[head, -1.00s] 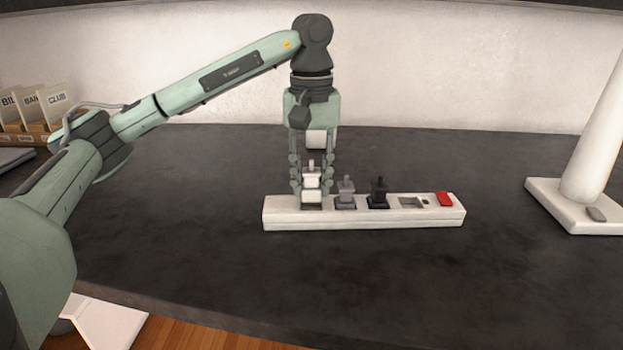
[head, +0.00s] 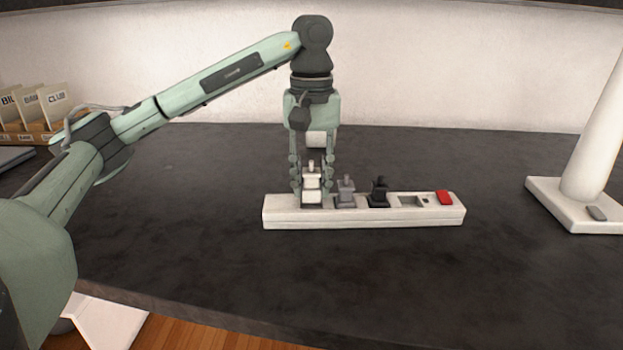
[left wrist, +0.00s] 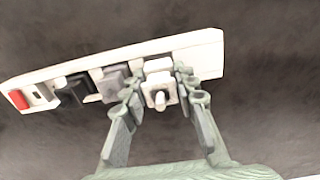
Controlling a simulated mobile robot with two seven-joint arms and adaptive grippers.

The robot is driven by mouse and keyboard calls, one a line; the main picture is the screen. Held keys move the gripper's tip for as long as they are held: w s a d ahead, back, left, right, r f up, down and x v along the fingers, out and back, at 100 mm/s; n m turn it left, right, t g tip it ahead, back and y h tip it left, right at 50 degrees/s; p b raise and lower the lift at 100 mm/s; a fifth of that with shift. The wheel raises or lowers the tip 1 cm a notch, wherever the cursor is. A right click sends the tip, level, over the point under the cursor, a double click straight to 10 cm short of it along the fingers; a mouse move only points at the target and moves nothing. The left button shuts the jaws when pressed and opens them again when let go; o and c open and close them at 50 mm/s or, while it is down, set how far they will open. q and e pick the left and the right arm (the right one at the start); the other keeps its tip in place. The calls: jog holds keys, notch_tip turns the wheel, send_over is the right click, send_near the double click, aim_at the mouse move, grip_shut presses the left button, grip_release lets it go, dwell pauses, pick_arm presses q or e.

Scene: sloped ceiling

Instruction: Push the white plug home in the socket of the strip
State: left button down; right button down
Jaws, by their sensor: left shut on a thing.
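The white power strip (head: 420,215) lies on the dark table; it also shows in the left wrist view (left wrist: 205,55). The white plug (head: 311,184) stands upright at the leftmost socket, and in the left wrist view (left wrist: 160,85) it sits between the fingers. My left gripper (head: 311,188) points down from above and is shut on the white plug. Its fingers hide part of the plug's sides, and I cannot tell how deep the plug sits. My right gripper is not in view.
A grey plug (head: 345,190) and a black plug (head: 378,192) stand in the sockets just right of the white plug. A red switch (head: 445,198) is at the strip's right end. A white lamp-like stand (head: 575,212) is at right. The table in front is clear.

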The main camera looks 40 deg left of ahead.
aim_at(311, 160)
pick_arm(q)
jog(key=shift+f+b, duration=0.65)
jog(key=shift+f, duration=0.35)
jog(key=c, duration=1.1)
grip_release()
notch_tip(311, 160, up, 12)
jog(key=shift+r, duration=0.1)
